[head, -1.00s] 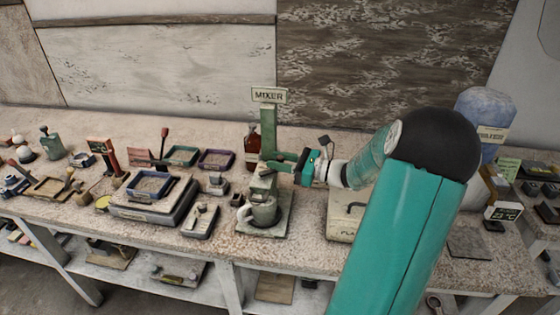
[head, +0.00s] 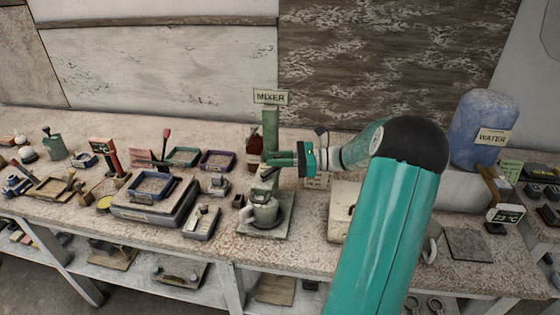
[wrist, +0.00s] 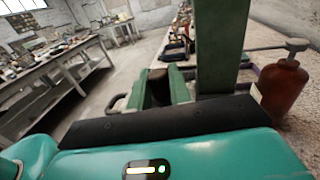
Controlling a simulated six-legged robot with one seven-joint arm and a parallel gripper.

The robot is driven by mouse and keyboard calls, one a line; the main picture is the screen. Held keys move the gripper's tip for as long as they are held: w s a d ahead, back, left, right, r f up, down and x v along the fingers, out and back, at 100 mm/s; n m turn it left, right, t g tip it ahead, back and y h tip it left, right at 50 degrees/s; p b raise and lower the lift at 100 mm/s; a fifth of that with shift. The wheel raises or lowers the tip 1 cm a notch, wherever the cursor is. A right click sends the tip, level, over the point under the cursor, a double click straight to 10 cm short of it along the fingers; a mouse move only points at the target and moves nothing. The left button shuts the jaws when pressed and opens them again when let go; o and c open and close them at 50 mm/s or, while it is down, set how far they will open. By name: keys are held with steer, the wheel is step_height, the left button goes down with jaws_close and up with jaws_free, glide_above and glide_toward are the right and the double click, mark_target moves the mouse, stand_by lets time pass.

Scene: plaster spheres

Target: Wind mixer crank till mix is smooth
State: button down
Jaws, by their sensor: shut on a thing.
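The mixer stands on the bench with a green post (head: 270,130) and a sign (head: 271,97) reading MIXER. A pale mug-like vessel (head: 263,214) with a handle sits on its base, under the mixer head (head: 264,185). My gripper (head: 284,160) is at the post, level with the crank, and its green fingers also show in the wrist view (wrist: 166,90). They are shut on a dark brownish piece (wrist: 158,76), which I take for the crank's grip. The crank arm is mostly hidden by my gripper. The inside of the vessel cannot be made out.
A red-brown pump bottle (wrist: 284,90) stands close beside the post. A scale with a blue tray (head: 151,187) and small trays lie to the left. A pale box (head: 343,208) and a blue WATER jug (head: 481,125) are at the right.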

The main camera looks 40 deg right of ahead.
steer(key=shift+w+n+g+y, duration=0.25)
steer(key=shift+n+g+y, duration=0.25)
steer(key=shift+n+g, duration=0.15)
steer(key=shift+w+n+g+y, duration=0.25)
steer(key=shift+n+g+y, duration=0.3)
steer(key=shift+g, duration=0.2)
steer(key=c, duration=1.3)
jaws_free()
steer(key=shift+c, duration=0.2)
